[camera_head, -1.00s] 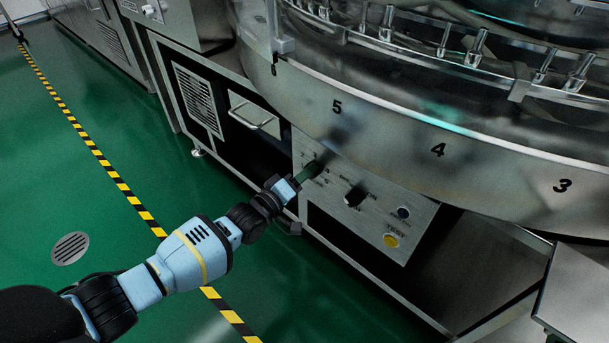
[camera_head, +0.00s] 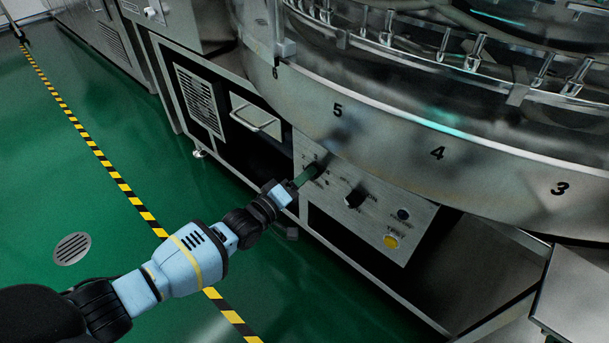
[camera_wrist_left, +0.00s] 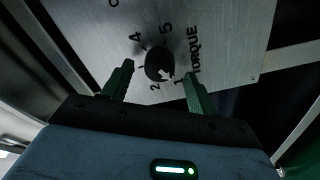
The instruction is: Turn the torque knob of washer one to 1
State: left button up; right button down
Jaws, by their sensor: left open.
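The torque knob (camera_wrist_left: 158,65) is a round black dial on a metal panel, with a white arrow mark and printed numbers around it. In the left wrist view, its arrow points to the lower right, between the 2 and the 1 or close to the 1. My left gripper (camera_wrist_left: 158,70) is open, its two green fingers on either side of the knob; I cannot tell how far they stand off it. In the head view my left gripper (camera_head: 308,174) is at the panel's upper left and hides the knob. My right gripper is not in view.
The control panel (camera_head: 377,222) also carries a black switch (camera_head: 355,198) marked ON, a dark button (camera_head: 404,214) and a yellow button (camera_head: 391,241). The numbered round rim (camera_head: 390,135) of the washer overhangs the panel.

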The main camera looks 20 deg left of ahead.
pick_arm(q)
jog(key=p+v, duration=0.2)
jog(key=v, duration=0.4)
jog(key=shift+s, duration=0.2)
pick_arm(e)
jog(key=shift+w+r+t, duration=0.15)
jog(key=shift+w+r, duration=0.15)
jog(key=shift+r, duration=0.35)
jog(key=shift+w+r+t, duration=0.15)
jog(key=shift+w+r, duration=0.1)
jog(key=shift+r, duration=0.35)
